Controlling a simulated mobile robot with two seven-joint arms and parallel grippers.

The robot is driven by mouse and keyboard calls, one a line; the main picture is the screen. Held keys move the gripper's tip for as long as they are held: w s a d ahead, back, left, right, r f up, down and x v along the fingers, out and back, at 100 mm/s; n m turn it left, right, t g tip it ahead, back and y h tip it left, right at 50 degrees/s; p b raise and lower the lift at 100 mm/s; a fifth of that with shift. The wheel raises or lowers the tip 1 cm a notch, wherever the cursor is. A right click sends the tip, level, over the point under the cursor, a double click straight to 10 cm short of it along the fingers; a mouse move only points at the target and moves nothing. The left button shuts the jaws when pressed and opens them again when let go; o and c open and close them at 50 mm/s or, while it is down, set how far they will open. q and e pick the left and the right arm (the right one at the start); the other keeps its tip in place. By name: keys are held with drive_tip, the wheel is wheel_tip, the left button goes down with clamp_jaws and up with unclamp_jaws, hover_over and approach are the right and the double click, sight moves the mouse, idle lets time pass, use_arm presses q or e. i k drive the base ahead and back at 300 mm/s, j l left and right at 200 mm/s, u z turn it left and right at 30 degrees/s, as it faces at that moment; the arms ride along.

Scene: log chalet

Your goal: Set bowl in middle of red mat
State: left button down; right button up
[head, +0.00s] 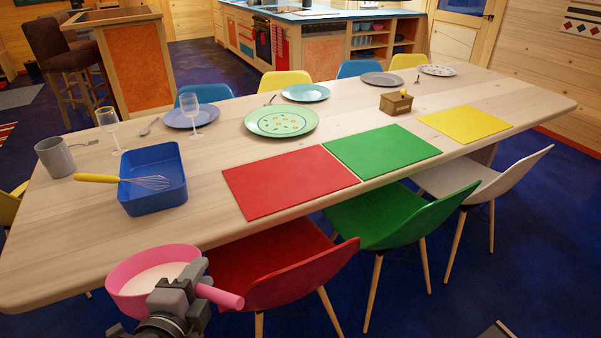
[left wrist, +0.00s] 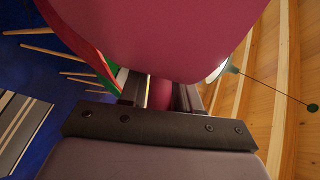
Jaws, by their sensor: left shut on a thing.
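The pink bowl (head: 146,268) with a handle and pale inside is at the lower left of the head view, in front of the table's near edge. My left gripper (head: 196,278) is shut on the bowl's pink handle, whose end sticks out to the right. In the left wrist view the bowl (left wrist: 150,40) fills the top, and its handle (left wrist: 160,93) sits between the fingers. The red mat (head: 288,181) lies flat and bare near the table's front edge, up and right of the bowl. My right gripper is not in view.
On the table (head: 60,230), a blue tray (head: 152,203) with a yellow-handled whisk (head: 148,182) stands left of the red mat. A green mat (head: 381,151) adjoins its right. A green plate (head: 281,121) is behind. A red chair (head: 290,265) stands below the front edge.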

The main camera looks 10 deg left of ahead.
sight(298, 186)
drive_tip(key=i+l, duration=0.2)
drive_tip(key=i, duration=0.15)
drive_tip(key=i+l, duration=0.2)
drive_tip(key=i, duration=0.55)
